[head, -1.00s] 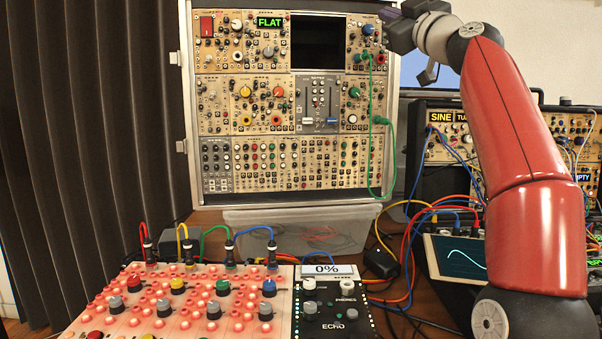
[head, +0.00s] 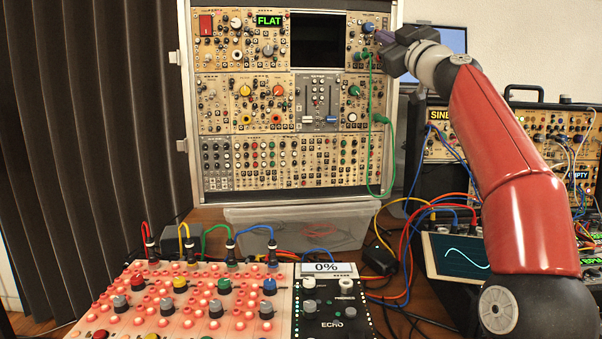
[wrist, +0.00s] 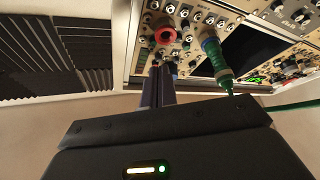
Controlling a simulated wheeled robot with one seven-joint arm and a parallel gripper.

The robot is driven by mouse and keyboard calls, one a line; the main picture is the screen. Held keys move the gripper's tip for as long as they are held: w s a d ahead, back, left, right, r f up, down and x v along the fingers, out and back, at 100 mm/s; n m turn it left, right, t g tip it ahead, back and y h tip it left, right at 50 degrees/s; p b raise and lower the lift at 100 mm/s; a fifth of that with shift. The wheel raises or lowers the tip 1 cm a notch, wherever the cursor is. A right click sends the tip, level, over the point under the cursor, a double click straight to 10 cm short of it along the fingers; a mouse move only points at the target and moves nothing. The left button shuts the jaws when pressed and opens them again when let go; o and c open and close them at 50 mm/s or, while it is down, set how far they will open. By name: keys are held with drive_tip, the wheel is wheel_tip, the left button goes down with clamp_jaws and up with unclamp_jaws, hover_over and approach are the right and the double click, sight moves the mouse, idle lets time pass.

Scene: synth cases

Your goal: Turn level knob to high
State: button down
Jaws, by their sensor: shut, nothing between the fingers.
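I cannot read a "level" label on any knob. A blue knob (head: 367,28) sits on the upper right module (head: 356,44) of the tall synth case. My gripper (head: 381,38) is at that module's right edge, just right of and below the blue knob. In the wrist view my gripper's fingers (wrist: 159,82) are together with nothing between them, pointing at the panel. Whether they touch the panel or a knob I cannot tell. The blue knob is not clearly seen in the wrist view.
A green cable plug (wrist: 215,62) and a red-ringed socket (wrist: 165,33) are close to the fingers. The green cable (head: 370,110) hangs down the case's right side. A 0% display (head: 327,267) stands in front.

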drive_tip(key=shift+w+a, duration=0.1)
drive_tip(key=shift+w, duration=0.25)
drive_tip(key=shift+a+r, duration=0.2)
idle(0.6)
drive_tip(key=shift+a+f+b, duration=0.3)
drive_tip(key=shift+b, duration=0.25)
drive_tip(key=shift+s+a, duration=0.1)
drive_tip(key=shift+a, duration=0.05)
drive_tip(key=shift+d+f+b, duration=0.2)
drive_tip(key=shift+f+b, duration=0.25)
drive_tip(key=shift+b, duration=0.1)
drive_tip(key=shift+s+d+b, duration=0.25)
drive_tip(key=shift+s+b, duration=0.8)
drive_tip(key=shift+s, duration=0.45)
drive_tip(key=shift+s+d+b, duration=0.2)
drive_tip(key=shift+s+b, duration=0.85)
drive_tip(key=shift+s, duration=0.4)
